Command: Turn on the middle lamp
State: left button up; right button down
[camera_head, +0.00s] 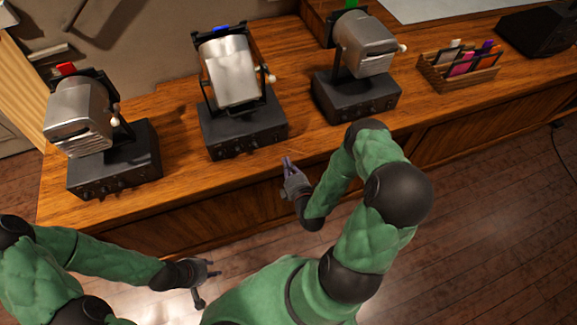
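The middle lamp (230,72) has a silver head, a blue piece on top and a black base box (243,130) with small knobs along its front. No light is seen coming from its head. My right gripper (288,161) is at the desk's front edge, below and to the right of that base, apart from it. Its fingers look close together with nothing between them. My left gripper (212,283) is low in front of the desk, fingers spread and empty, away from the lamps.
A lamp with a red piece (80,118) stands at left, one with a green piece (364,45) at right. A wooden organizer (459,72) with coloured items and a black box (540,30) are further right. The wooden desk (180,115) is bare between the lamp bases.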

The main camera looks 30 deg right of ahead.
aim_at(276, 139)
jog(key=b+x, duration=0.1)
jog(key=x, duration=0.9)
jog(key=shift+f, duration=0.1)
jog(key=shift+w+f+b, duration=0.25)
jog(key=shift+w+b, duration=0.05)
jog(key=shift+b, duration=0.4)
jog(key=t+b, duration=0.1)
jog(key=b, duration=0.2)
jog(key=shift+d+f, duration=0.1)
jog(key=shift+w+r, duration=0.15)
jog(key=shift+r, duration=0.05)
